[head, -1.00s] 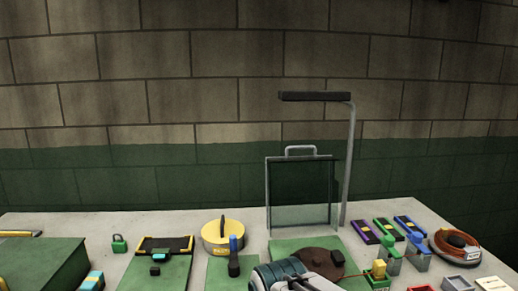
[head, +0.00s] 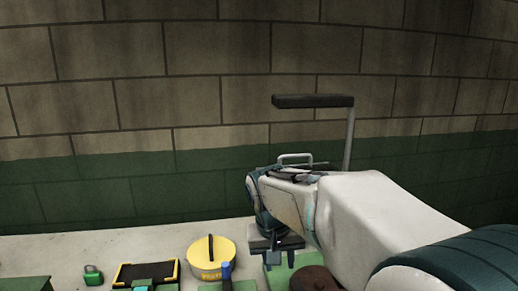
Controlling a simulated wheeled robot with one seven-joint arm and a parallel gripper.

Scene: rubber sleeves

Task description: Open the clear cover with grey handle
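The clear cover's grey handle (head: 295,156) shows just above my arm, in front of the wall. The clear panel below it is almost wholly hidden behind my arm, so its present tilt is hard to judge. My gripper (head: 276,246) points down at the lower middle of the view, below the handle and over the near part of the table. Its dark fingers are small here, and whether they are open or shut is unclear. No held object is visible.
A lamp (head: 313,101) on a grey post stands behind my arm. My arm hides the right side.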

